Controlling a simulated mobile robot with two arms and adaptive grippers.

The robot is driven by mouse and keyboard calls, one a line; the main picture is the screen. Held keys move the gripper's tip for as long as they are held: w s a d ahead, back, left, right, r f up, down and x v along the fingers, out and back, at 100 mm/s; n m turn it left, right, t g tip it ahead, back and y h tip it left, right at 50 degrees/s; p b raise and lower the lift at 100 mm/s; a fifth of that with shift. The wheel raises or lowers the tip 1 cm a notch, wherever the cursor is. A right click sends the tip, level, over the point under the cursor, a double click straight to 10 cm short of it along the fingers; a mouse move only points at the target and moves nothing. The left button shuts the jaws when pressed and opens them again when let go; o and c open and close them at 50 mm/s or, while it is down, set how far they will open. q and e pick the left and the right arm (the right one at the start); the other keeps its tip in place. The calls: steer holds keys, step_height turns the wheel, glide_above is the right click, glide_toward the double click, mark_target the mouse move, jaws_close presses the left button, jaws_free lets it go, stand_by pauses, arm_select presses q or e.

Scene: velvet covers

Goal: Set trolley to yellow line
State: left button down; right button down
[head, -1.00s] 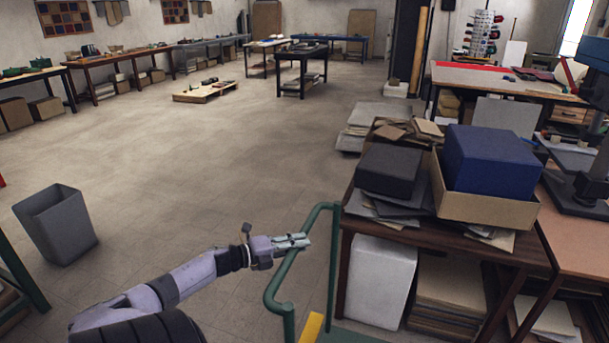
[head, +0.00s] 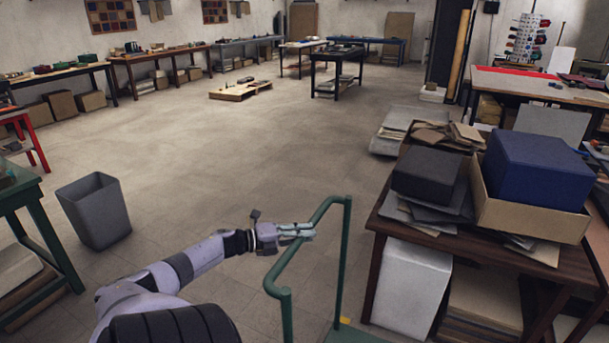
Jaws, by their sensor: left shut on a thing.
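The trolley's green tubular handle (head: 333,205) stands in the lower middle of the head view. Its green frame runs down to the bottom edge, where a small yellow patch (head: 345,320) shows. Most of the trolley is below the picture. My left gripper (head: 297,232) is shut on the handle's upper bar, coming from the left. My right gripper is not in view. I see no yellow line on the floor.
A wooden table (head: 395,222) with dark and blue boxes stands close to the trolley's right. A grey bin (head: 95,211) and a green table (head: 27,190) are on the left. A low pallet (head: 240,91) lies further off. The middle floor is clear.

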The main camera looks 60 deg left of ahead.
arm_select(q)
steer(key=c, duration=1.4)
jaws_free()
steer(key=v, duration=1.2)
steer(key=shift+f, duration=0.1)
